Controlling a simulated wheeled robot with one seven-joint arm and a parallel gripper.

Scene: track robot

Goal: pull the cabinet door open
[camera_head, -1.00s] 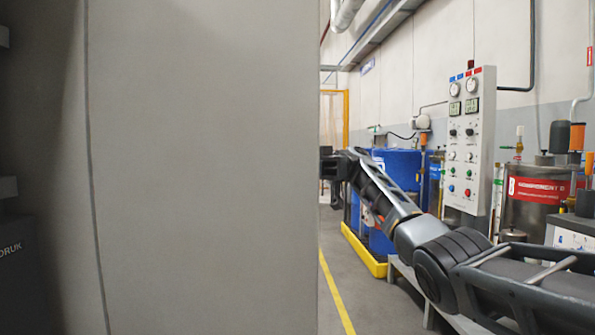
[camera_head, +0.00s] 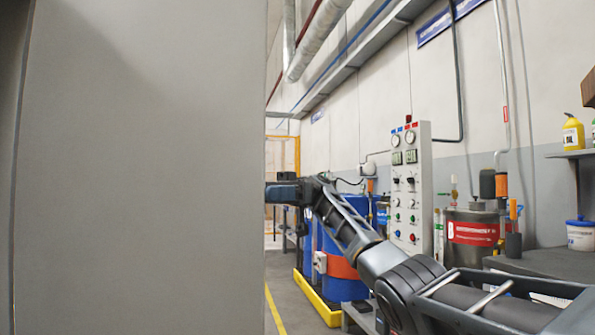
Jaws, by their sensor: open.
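A large flat grey panel (camera_head: 140,170), which looks like the cabinet door, fills the left of the head view from top to bottom. A dark upright seam runs near its left side. No handle shows on this face. My gripper (camera_head: 279,192) is at the panel's right edge, at about mid-height of the view. Its jaws are partly hidden behind that edge, so contact with the panel cannot be told. The gripper is open. My arm reaches to it from the lower right.
Behind my arm stand blue drums (camera_head: 325,255) on a yellow spill tray (camera_head: 318,300). A control board (camera_head: 410,190) is on the wall, with a tank (camera_head: 472,232) beside it. A dark bench (camera_head: 550,265) is at the right. Some floor shows right of the panel.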

